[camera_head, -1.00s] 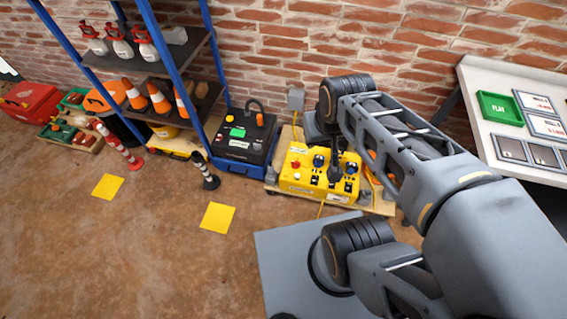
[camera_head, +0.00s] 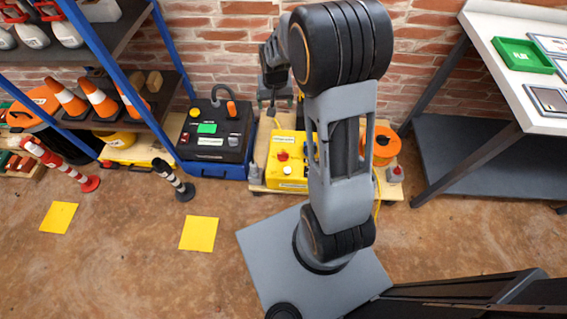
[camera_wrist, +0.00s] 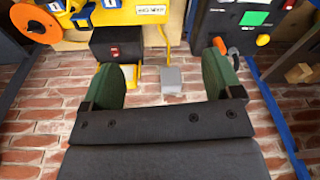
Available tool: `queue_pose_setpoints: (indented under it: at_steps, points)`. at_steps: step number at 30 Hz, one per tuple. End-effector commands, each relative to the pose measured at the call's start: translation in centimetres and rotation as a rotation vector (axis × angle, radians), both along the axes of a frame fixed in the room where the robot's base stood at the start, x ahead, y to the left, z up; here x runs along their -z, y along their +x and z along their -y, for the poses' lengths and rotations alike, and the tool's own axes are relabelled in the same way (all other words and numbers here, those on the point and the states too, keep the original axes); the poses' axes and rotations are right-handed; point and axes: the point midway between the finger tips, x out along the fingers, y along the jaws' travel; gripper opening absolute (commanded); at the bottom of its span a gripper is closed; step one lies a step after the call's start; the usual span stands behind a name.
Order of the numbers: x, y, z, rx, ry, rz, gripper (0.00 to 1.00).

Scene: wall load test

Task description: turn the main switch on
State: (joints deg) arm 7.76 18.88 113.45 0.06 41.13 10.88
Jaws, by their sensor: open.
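The yellow control unit (camera_head: 288,172) stands on a wooden pallet against the brick wall, with a red button and a pale round knob showing. My arm hides its right part. In the wrist view, which shows the scene upside down, its yellow edge (camera_wrist: 110,14) is at the top. Below it are a black box with a small red mark (camera_wrist: 116,44) and a grey box (camera_wrist: 171,80). I cannot tell which part is the main switch.
A black unit on a blue base (camera_head: 215,138) stands left of the pallet. An orange reel (camera_head: 384,146) is at the right. A striped post (camera_head: 174,181), a shelf with cones (camera_head: 103,98) and a white-topped workbench (camera_head: 500,78) flank the area. The front floor is partly clear.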

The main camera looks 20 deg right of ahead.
Motion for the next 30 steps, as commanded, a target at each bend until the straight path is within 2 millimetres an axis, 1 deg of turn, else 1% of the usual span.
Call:
queue_pose_setpoints:
  at_steps: [1,2,3,5,6,9,12,13,20,30]
  points:
    - [6.0,1.1,0.8,0.03,0.005,-0.026,0.85]
    - [8.1,1.6,1.3,0.046,0.007,-0.036,0.85]
    - [10.7,2.2,1.9,0.068,0.01,-0.046,0.85]
    - [14.3,2.9,2.6,0.095,0.013,-0.062,0.85]
    - [16.4,3.3,3.0,0.112,0.016,-0.071,0.85]
    - [20.8,3.8,3.8,0.146,0.02,-0.089,0.85]
    - [23.7,4.1,4.4,0.168,0.022,-0.101,0.85]
    - [24.4,4.1,4.5,0.174,0.024,-0.104,0.85]
    - [28.1,4.2,4.9,0.189,0.026,-0.114,0.85]
    - [34.6,4.1,4.9,0.189,0.026,-0.114,0.85]
